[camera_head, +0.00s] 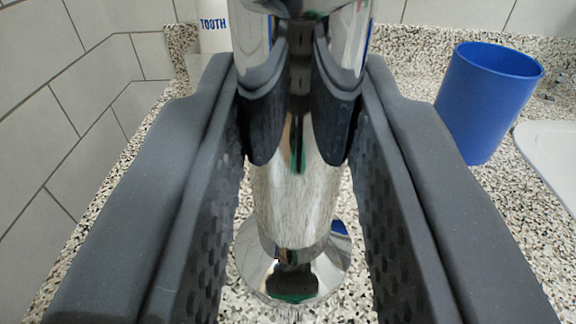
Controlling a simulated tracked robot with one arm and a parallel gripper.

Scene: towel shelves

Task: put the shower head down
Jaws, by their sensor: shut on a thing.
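The shower head (298,195) is a shiny chrome piece in the middle of the view, with a round flared end low in the picture and a wider part cut off by the top edge. My gripper (302,115) has its two dark grey, textured fingers on either side of it and is shut on it. The chrome mirrors the fingers. The shower head is roughly upright in the picture, above or on a speckled counter (408,205). I cannot tell whether its flared end touches the counter.
A blue cup (487,100) stands on the counter at right, beside the edge of a white basin (553,150). A white toothpaste tube (213,28) stands at the back left, partly hidden by my finger. A grey tiled wall (60,100) runs along the left.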

